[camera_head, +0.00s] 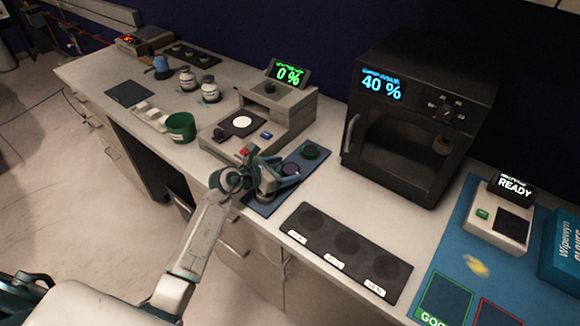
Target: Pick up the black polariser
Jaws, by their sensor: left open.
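My left gripper (286,170) is open above the blue mat (262,206) on the bench, between the grey instrument and the black strip. A dark, purplish round disc (291,169) shows at its fingertips; it may be the black polariser, but it is small and partly covered. I cannot tell whether the fingers touch it. A dark disc with a green rim (309,152) lies at the mat's far end, just beyond the gripper. My right gripper is not in view.
The grey instrument (285,110) with its "0 %" display stands behind and left of the gripper. A black oven (415,110) reading "40 %" stands at the right. A black three-spot strip (345,246) lies in front. A green cup (181,127) stands left.

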